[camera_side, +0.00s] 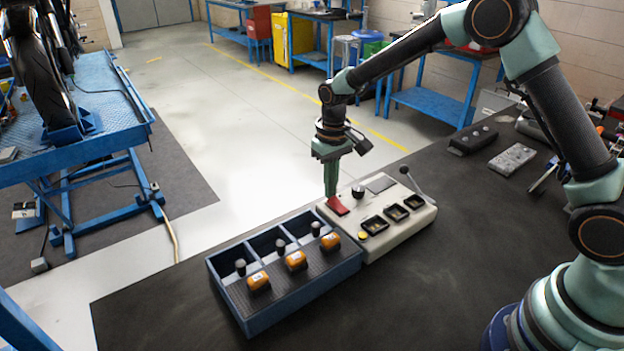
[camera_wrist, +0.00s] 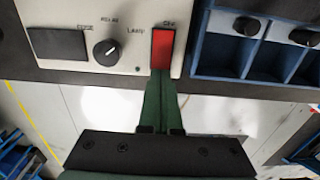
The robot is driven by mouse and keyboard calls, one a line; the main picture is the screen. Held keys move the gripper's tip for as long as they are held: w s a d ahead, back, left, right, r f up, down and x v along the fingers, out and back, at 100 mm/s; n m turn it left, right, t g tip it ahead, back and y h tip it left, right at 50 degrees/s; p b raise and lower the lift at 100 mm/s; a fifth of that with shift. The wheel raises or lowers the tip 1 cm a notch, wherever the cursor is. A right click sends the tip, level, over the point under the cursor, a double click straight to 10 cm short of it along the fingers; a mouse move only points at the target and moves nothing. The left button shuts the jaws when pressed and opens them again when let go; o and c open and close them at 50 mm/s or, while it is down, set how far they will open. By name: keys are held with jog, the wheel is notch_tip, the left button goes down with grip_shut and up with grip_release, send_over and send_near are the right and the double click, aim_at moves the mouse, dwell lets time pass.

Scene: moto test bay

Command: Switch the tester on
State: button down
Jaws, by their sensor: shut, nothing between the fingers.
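The tester (camera_side: 395,232) is a cream box on the dark bench, with a red rocker switch (camera_side: 337,206), a black knob (camera_side: 358,191), a small dark screen (camera_side: 381,184), several dark-framed sockets and a lever at its far right end. In the wrist view the red switch (camera_wrist: 162,49) has a label above it that seems to read OFF, beside the knob (camera_wrist: 105,48) and screen (camera_wrist: 56,44). My gripper (camera_side: 331,192) is shut and empty, pointing down at the switch. In the wrist view its fingertips (camera_wrist: 160,74) overlap the switch's lower edge; I cannot tell whether they touch it.
A blue three-compartment tray (camera_side: 292,304) stands against the tester's left side, holding orange parts (camera_side: 296,260) and dark-topped pieces. A dark box (camera_side: 473,139) and a grey block (camera_side: 512,159) lie farther back. The bench in front of the tester is clear.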

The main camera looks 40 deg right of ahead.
jog(key=shift+f, duration=0.45)
dwell(0.3)
notch_tip(320, 180, up, 7)
dwell(0.8)
jog(key=shift+r, duration=0.15)
notch_tip(320, 180, up, 6)
jog(key=t, duration=0.1)
send_over(345, 208)
jog(key=s+d+r+t, duration=0.2)
jog(key=s+r, duration=0.1)
jog(key=s, duration=0.4)
jog(key=s+d+r+t, duration=0.2)
jog(key=s+r, duration=0.1)
jog(key=s, duration=0.5)
jog(key=shift+t, duration=0.3)
jog(key=c, duration=1.5)
grip_release()
jog(key=shift+r, duration=0.15)
jog(key=shift+c, duration=0.2)
